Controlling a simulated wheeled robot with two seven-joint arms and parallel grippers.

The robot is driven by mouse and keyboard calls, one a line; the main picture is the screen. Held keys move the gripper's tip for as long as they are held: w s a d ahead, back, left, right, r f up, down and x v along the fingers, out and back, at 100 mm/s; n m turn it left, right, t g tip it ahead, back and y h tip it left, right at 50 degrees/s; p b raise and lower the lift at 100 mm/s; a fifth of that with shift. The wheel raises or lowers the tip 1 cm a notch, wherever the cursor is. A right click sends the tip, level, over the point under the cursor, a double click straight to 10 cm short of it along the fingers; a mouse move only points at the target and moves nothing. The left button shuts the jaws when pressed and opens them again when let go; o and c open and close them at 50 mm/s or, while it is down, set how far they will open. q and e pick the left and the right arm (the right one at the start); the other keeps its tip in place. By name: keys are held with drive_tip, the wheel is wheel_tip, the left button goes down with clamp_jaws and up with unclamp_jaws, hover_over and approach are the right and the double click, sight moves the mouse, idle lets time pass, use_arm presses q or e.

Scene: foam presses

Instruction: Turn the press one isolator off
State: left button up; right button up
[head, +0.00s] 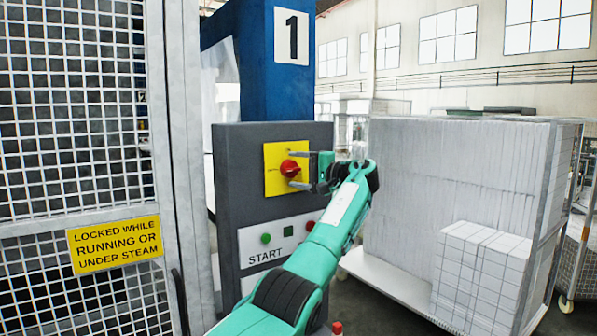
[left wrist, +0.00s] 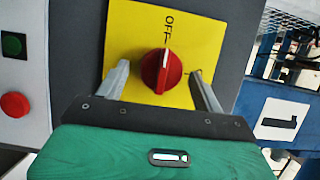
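The press one isolator is a red rotary knob (head: 290,169) on a yellow plate (head: 273,186), set in a dark grey control box (head: 237,180). In the left wrist view the knob (left wrist: 161,71) has its ridge lined up towards the OFF lettering, with a pale mark on that end. My left gripper (head: 291,170) is in front of the plate; in the left wrist view its two fingers (left wrist: 160,78) stand apart, one on each side of the knob. The gripper is open, and I cannot tell if a finger touches the knob. My right gripper is not in view.
A START panel (head: 260,256) with green and red buttons is below the isolator. A blue column (head: 253,62) marked 1 rises behind the box. A mesh gate (head: 183,150) with a yellow warning sign (head: 114,244) is at left. A trolley of white blocks (head: 450,190) stands at right.

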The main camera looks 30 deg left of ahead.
use_arm(q)
drive_tip(key=shift+d+b, duration=0.3)
drive_tip(key=shift+d, duration=0.05)
drive_tip(key=d+b, duration=0.3)
drive_tip(key=d, duration=1)
drive_tip(key=shift+b, duration=0.4)
